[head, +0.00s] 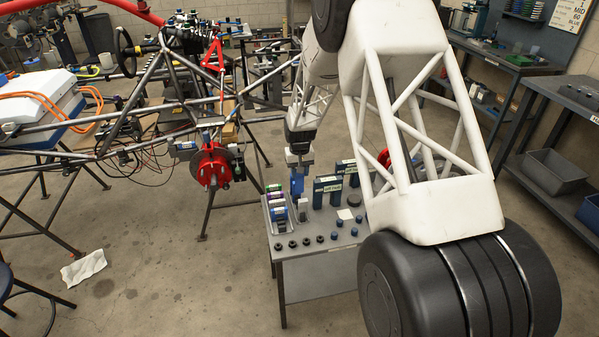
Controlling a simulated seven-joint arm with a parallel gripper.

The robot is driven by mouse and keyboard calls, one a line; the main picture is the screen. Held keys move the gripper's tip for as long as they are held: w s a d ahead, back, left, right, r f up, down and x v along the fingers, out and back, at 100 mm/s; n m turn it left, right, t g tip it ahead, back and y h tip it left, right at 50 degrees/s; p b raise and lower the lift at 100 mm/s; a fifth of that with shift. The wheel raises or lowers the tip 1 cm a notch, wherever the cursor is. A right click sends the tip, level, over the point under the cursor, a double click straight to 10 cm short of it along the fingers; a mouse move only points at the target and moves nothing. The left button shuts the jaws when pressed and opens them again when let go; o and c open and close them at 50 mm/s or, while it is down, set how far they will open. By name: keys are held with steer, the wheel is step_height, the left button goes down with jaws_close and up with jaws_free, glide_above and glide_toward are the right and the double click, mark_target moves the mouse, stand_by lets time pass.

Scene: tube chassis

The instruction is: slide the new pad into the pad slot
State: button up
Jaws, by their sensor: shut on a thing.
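My gripper (298,164) points down over the left part of the small grey table. It is shut on a small blue piece (296,184), which may be the new pad; it is too small here to tell its details. The piece is just above or among the items on the table, and I cannot tell whether it touches them. A red brake assembly with a dark disc (212,169) is mounted on the tube chassis (150,105), left of my gripper and apart from it. The pad slot cannot be made out.
The grey table (315,268) bears a rack of coloured items (276,205), dark blue boxes (328,187) and several small round parts. My arm covers its right side. A white cloth (83,267) lies on open floor. Workbenches (500,60) stand at right.

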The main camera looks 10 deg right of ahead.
steer(key=shift+w+a+r, duration=0.25)
steer(key=shift+r, duration=0.05)
steer(key=w+a+r+n, duration=0.1)
steer(key=w+a+r, duration=0.3)
steer(key=w+r, duration=0.1)
steer(key=w+d+m, duration=0.1)
steer(key=w+d, duration=0.1)
steer(key=w, duration=1.6)
steer(key=a+r, duration=0.4)
steer(key=a, duration=0.4)
steer(key=a+r, duration=0.4)
steer(key=a, duration=0.5)
steer(key=s+a+f, duration=0.1)
steer(key=s+a, duration=0.2)
steer(key=s, duration=0.3)
steer(key=shift+s+a, duration=0.2)
steer(key=shift+f, duration=0.25)
